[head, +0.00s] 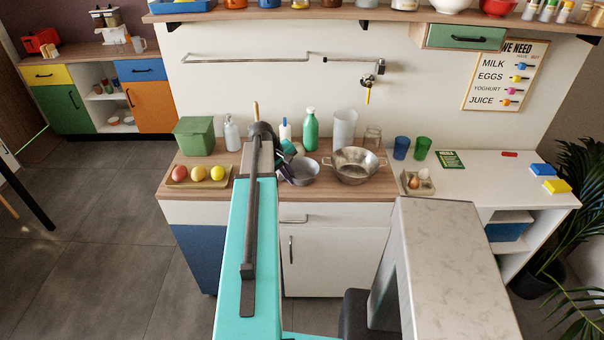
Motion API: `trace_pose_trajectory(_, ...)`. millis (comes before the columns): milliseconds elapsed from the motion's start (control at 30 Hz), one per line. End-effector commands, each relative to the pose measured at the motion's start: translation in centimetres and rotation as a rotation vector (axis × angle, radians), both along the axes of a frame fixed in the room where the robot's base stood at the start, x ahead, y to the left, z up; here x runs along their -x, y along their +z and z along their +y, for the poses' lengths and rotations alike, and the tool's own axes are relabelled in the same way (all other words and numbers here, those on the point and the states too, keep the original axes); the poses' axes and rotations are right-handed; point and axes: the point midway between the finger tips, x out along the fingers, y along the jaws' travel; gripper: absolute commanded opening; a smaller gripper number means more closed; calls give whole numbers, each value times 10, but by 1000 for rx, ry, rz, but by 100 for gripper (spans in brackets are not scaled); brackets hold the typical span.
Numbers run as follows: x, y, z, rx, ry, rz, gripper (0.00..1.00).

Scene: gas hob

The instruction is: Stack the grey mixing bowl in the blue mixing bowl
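A grey metal bowl (305,172) sits on the wooden counter, right of my gripper and left of a colander. My gripper (287,172) is at the left rim of this bowl, partly hidden behind my own arm. Its dark fingers are small and overlap the bowl's edge, so I cannot tell whether they are open, shut or touching it. I cannot make out a blue mixing bowl; part of the counter is hidden behind my arm.
The metal colander (354,166) stands close on the right. Bottles, a clear jar (373,138) and a green box (194,136) line the back. A fruit tray (176,184) is at left, an egg tray (405,185) at right. The white worktop (490,185) has free room.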

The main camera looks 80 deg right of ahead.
Motion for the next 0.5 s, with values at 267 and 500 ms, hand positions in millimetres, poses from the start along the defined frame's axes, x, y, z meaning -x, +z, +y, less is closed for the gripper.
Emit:
trace_pose_trajectory(267, 0, -1, 1, -2, -1, -1, 0)
trace_pose_trajectory(500, 0, 5, 0, 0, -1, 0, 0)
